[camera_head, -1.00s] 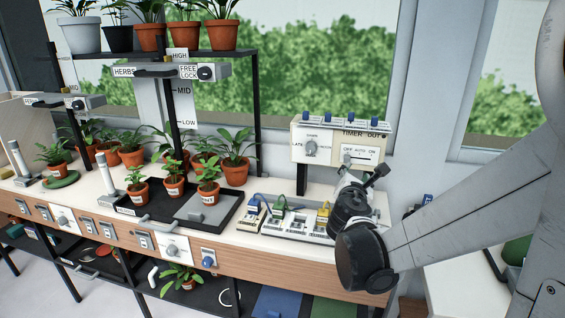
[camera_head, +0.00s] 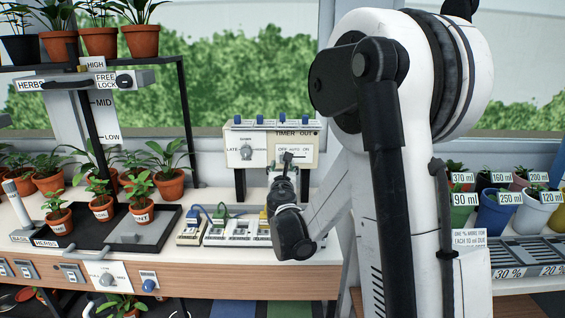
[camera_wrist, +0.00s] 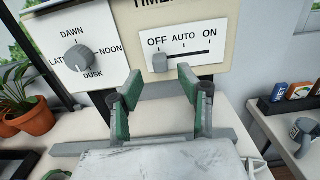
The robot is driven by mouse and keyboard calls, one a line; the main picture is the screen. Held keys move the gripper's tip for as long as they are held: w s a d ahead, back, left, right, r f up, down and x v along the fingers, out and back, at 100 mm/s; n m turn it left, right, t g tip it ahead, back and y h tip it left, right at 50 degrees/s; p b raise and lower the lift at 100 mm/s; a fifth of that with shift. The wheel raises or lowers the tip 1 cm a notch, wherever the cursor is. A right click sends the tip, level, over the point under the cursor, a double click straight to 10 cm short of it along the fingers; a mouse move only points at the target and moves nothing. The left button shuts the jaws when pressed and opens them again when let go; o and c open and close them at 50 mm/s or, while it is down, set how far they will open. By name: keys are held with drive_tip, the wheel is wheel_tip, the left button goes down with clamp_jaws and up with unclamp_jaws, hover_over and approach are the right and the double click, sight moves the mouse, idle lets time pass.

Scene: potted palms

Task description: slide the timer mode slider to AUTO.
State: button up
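The knob appears between the fingertips, nearer the left one; contact cannot be told. In the head view my gripper (camera_head: 284,160) covers part of the slider plate.
Potted plants (camera_wrist: 25,112) stand further left. A power strip with plugs (camera_head: 235,230) lies on the bench below. Labelled pots (camera_head: 495,212) stand at right.

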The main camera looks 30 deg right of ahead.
drive_tip(key=x, duration=0.5)
clamp_jaws()
idle(0.3)
